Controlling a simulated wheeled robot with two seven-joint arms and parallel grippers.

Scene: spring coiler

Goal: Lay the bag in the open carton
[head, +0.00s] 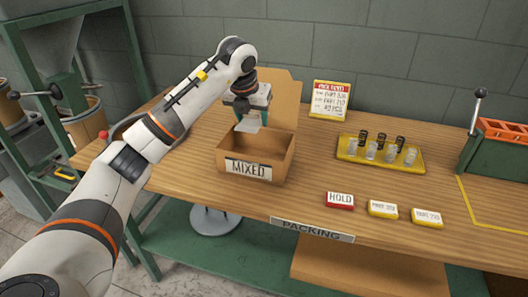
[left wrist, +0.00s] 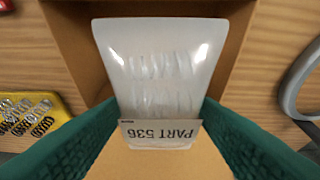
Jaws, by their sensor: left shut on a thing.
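An open cardboard carton (head: 281,162) with a MIXED label on its front stands on the packing bench, its back flap raised. My left gripper (head: 246,112) is over the carton's opening, pointing down. It is shut on a pale translucent bag (head: 249,125), which hangs below the fingers at the carton's mouth. In the left wrist view the bag (left wrist: 165,60) sits between the green fingers, with an upside-down PART 536 label. The carton (left wrist: 240,35) lies around it there. I cannot tell how far the bag is above the carton's floor. My right gripper is not in view.
A red HOLD block (head: 340,201) and two yellow part blocks (head: 383,209) lie near the front edge. A pick ticket sign (head: 331,100) stands behind. Bare bench lies between carton and tray.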

